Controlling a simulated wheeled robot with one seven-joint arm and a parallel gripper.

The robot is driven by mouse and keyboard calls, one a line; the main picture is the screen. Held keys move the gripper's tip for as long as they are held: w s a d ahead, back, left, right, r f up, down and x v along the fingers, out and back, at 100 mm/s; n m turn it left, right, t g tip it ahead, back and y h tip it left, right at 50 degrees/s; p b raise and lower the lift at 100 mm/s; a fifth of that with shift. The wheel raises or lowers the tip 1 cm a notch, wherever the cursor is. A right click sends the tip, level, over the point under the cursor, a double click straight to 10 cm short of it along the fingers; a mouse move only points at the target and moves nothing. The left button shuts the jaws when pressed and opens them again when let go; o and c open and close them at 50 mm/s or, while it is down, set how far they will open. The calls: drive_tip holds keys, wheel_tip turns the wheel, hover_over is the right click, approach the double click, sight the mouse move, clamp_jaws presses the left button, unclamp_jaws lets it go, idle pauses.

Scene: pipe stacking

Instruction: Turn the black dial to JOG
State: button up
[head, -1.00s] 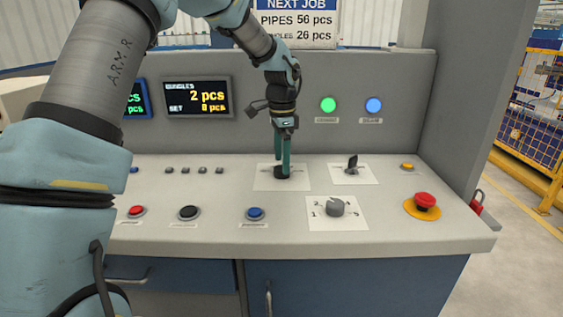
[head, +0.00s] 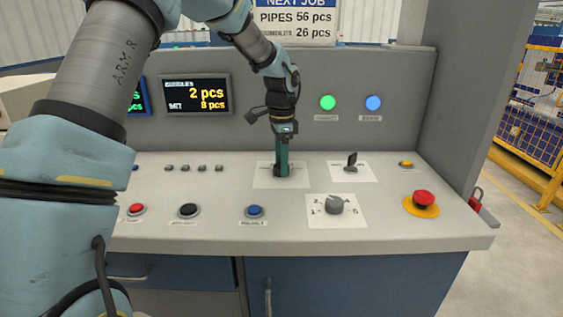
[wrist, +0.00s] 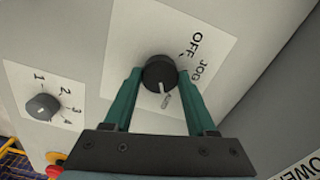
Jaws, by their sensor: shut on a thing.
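The black dial (wrist: 158,73) sits on a white plate with the labels OFF and JOG in the wrist view. A pale pointer line on the dial faces the lower side of the picture, towards my gripper's palm, away from both labels. My gripper (wrist: 160,77) is shut on the dial, one teal finger on each side. In the head view my gripper (head: 282,167) reaches down from above onto the dial, which is mostly covered.
A grey numbered knob (head: 335,206) is in front to the right. A black switch (head: 351,161) is further right, and a red emergency button (head: 424,198) is near the right edge. Several push buttons lie to the left. A display (head: 197,95) stands behind.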

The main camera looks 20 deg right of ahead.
drive_tip(key=c, duration=0.5)
drive_tip(key=shift+n, duration=0.4)
drive_tip(key=n, duration=0.7)
drive_tip(key=shift+n, duration=0.3)
drive_tip(key=n, duration=0.3)
drive_tip(key=shift+n+p, duration=0.3)
drive_tip(key=shift+n, duration=1.8)
